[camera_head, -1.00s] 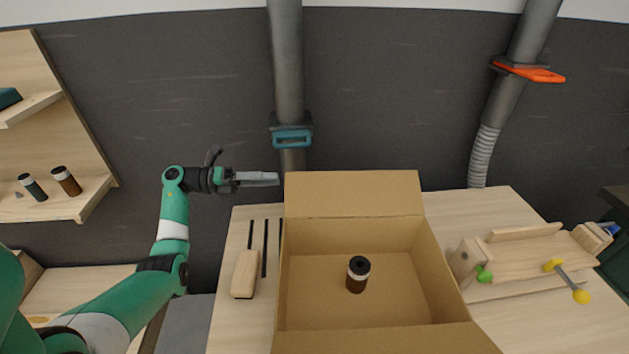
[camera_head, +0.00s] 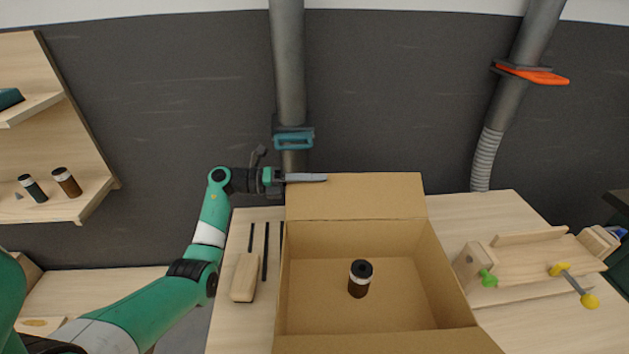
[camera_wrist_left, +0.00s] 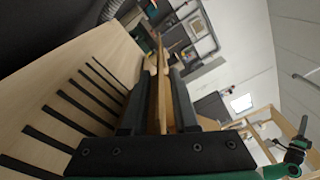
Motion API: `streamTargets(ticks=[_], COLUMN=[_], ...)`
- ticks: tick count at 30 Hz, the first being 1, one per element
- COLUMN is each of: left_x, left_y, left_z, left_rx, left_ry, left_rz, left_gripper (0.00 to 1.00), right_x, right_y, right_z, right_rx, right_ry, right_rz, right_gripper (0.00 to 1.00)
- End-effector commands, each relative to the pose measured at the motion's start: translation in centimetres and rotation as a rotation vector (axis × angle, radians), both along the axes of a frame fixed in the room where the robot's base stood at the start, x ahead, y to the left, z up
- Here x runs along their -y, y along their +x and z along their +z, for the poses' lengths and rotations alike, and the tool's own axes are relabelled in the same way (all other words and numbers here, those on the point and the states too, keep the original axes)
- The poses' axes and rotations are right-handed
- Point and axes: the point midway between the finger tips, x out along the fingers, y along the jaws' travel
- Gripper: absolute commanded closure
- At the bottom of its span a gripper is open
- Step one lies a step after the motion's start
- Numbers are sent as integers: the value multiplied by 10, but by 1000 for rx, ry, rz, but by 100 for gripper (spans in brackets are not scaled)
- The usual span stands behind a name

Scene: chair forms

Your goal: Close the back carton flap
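The open cardboard carton (camera_head: 300,300) stands on the table, and its back flap (camera_head: 370,198) stands up along the far edge. My left gripper (camera_head: 322,178) is at the flap's upper left corner, its fingers overlapping the top edge in the head view. In the left wrist view the gripper (camera_wrist_left: 160,100) has its two dark fingers apart, with brown cardboard (camera_wrist_left: 162,97) showing edge-on between them. I cannot tell if they touch the flap. My right gripper is not in view.
A dark bottle (camera_head: 359,280) stands inside the carton. A wooden block-like brush (camera_head: 244,279) and dark strips lie left of it. A wooden fixture (camera_head: 530,258) with green and yellow knobs is at the right. A grey pipe (camera_head: 289,80) rises behind the flap.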

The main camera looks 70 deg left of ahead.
Motion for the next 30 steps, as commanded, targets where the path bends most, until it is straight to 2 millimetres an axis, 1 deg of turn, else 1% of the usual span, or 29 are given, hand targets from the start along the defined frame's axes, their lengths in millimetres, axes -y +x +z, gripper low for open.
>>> streamTargets(ticks=[1, 3, 4, 30], left_x=[0, 0, 0, 0], left_y=[0, 0, 0, 0], left_z=[0, 0, 0, 0], left_rx=[0, 0, 0, 1], left_ry=[0, 0, 0, 0], left_rz=[0, 0, 0, 0], left_gripper=[83, 96, 100, 100], right_x=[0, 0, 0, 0], right_y=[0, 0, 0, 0], right_z=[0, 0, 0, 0], right_rx=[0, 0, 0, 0], right_ry=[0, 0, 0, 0], right_rz=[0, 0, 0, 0], right_gripper=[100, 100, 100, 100])
